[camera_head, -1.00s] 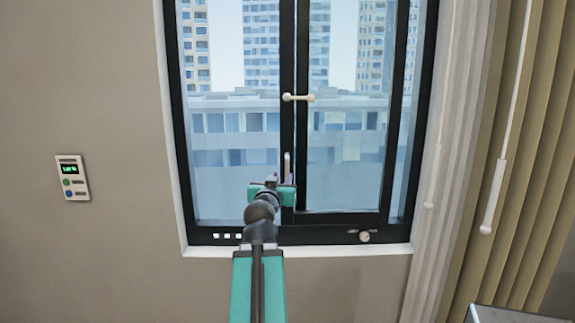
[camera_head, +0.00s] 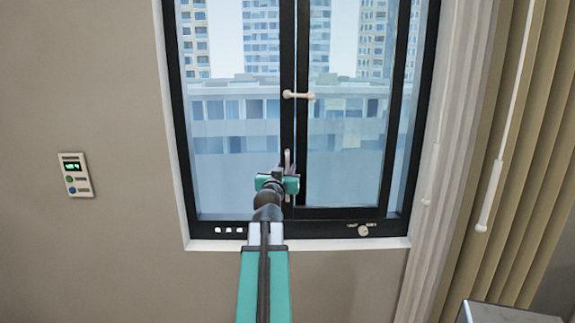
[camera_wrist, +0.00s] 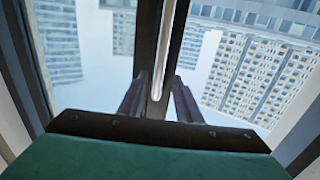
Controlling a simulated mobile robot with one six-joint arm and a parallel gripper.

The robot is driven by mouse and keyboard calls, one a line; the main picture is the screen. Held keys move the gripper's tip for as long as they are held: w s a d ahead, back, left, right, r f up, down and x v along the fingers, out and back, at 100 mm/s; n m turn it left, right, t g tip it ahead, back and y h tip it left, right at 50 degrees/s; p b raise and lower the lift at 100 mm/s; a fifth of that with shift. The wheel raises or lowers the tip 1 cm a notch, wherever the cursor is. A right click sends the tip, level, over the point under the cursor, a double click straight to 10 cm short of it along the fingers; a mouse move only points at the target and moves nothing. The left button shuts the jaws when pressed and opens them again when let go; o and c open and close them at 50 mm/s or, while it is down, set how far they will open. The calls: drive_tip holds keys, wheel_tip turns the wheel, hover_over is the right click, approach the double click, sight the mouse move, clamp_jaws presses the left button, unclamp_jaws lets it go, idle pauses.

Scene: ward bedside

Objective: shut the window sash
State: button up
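The window sash (camera_head: 340,213) is a dark-framed glass pane on the right side of the window. A strip of light shows between its right stile and the outer frame. A slim pale upright handle (camera_head: 287,158) sits on the dark middle stile; it shows as a bright vertical bar (camera_wrist: 164,60) in the wrist view. My gripper (camera_head: 283,178) is at the lower part of this handle. In the wrist view its fingers (camera_wrist: 158,90) are apart, one on each side of the bar, with visible gaps. Depth between fingertips and handle is hard to tell.
A white horizontal latch (camera_head: 298,95) crosses the middle stile above my gripper. A knob (camera_head: 363,230) is on the bottom frame. A wall panel (camera_head: 75,174) is at left. Curtains (camera_head: 530,150) and a wand (camera_head: 489,196) hang at right, and a grey box-like surface (camera_head: 505,312) is at lower right.

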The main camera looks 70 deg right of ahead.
sight(287, 167)
drive_tip(key=shift+w+d+p, duration=0.15)
drive_tip(key=shift+d, duration=0.7)
drive_tip(key=shift+w+d+p, duration=0.1)
drive_tip(key=shift+d+p, duration=0.05)
drive_tip(key=shift+d, duration=0.65)
